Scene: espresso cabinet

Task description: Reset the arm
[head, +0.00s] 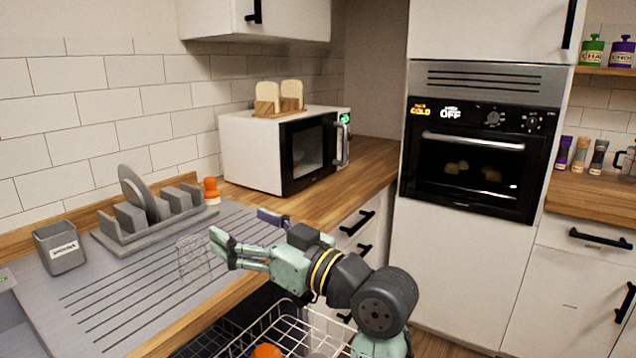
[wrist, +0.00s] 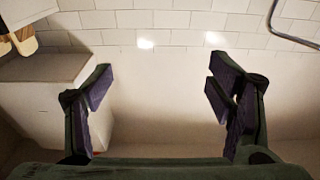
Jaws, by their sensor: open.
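My gripper (head: 240,232) is open and empty in the head view. Its fingers point left, above the counter edge and the grey draining board (head: 110,300). My green and dark grey arm reaches in from the bottom, over an open wire rack (head: 235,340). In the wrist view my gripper (wrist: 158,82) shows its two purple-padded fingers wide apart, with nothing between them. A pale blank surface and white wall tiles (wrist: 165,18) lie beyond the fingers.
A white microwave (head: 255,155) with bread on top stands behind the gripper. A see-through wire-like holder (head: 193,258) stands close left of the fingers. A grey dish rack (head: 150,222) and grey cup (head: 60,248) are further left. The oven (head: 470,160) is at right.

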